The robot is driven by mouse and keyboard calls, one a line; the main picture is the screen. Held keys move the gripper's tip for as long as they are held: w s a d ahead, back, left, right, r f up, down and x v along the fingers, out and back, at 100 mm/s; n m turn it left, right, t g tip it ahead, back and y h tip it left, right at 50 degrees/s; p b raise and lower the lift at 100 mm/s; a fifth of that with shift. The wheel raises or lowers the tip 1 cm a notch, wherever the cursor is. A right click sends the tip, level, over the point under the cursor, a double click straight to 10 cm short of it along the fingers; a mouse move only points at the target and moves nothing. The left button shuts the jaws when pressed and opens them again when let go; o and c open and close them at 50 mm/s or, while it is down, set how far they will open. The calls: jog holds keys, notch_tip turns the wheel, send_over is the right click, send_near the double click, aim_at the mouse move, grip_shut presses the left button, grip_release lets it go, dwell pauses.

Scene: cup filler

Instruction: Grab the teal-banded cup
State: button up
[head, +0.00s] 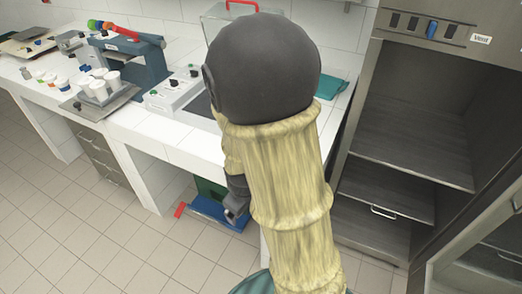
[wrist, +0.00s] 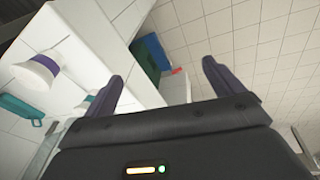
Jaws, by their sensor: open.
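In the head view the gripper (head: 236,208) shows as a dark grey part left of my arm, low beside the counter front and far from the cups. My arm hides part of the counter.
White cups stand on a metal plate (head: 78,107) by a blue device (head: 140,68). A control box (head: 173,92) stands right of it. A metal cabinet (head: 410,145) stands at right. A purple-banded white object (wrist: 38,70) shows in the wrist view.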

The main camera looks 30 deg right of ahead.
jog(key=w+d+f+n+t+h+b, duration=0.2)
jog(key=w+d+f+n+h, duration=0.4)
jog(key=n, duration=0.5)
jog(key=w+r+n+t+h+b, duration=0.1)
jog(key=w+r+n+t+h, duration=0.1)
jog(key=w+r+n+t, duration=0.4)
jog(key=n, duration=0.5)
jog(key=shift+r+n+b, duration=0.3)
jog(key=shift+r, duration=0.05)
jog(key=x, duration=1.1)
jog(key=shift+w+d, duration=0.25)
jog(key=shift+d, duration=0.1)
jog(key=shift+w+d+f, duration=0.1)
jog(key=shift+w+d, duration=0.05)
jog(key=shift+w, duration=0.05)
